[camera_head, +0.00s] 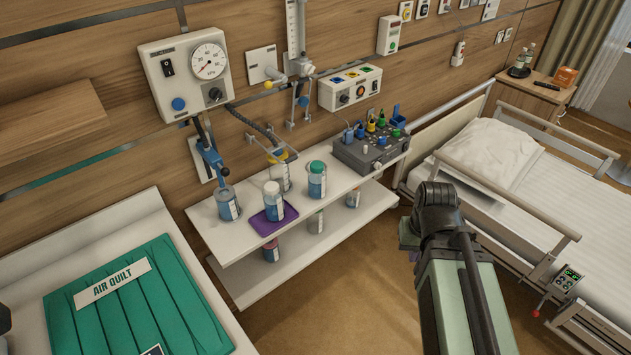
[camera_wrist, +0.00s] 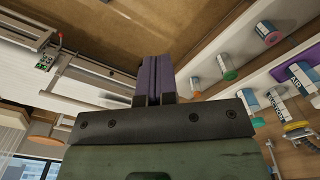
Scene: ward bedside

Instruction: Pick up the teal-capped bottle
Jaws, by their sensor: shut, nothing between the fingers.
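The teal-capped bottle (camera_head: 317,182) stands upright on the upper white shelf, with a white label and blue lower part. In the wrist view, which looks upside down, it appears at the right (camera_wrist: 247,100) with its cap downward. My gripper (camera_head: 406,232) is right of the shelf, over the floor beside the bed, well apart from the bottle. In the head view my own wrist hides most of it. In the wrist view its purple fingers (camera_wrist: 155,75) are together with nothing between them.
A white-capped bottle (camera_head: 272,200) stands on a purple mat (camera_head: 267,226) left of the teal-capped one. A clear bottle (camera_head: 281,177) and a blue-topped jar (camera_head: 228,204) are nearby. A grey control box (camera_head: 369,149) stands at right. Several bottles occupy the lower shelf (camera_head: 290,262). Bed rails (camera_head: 510,260) lie right.

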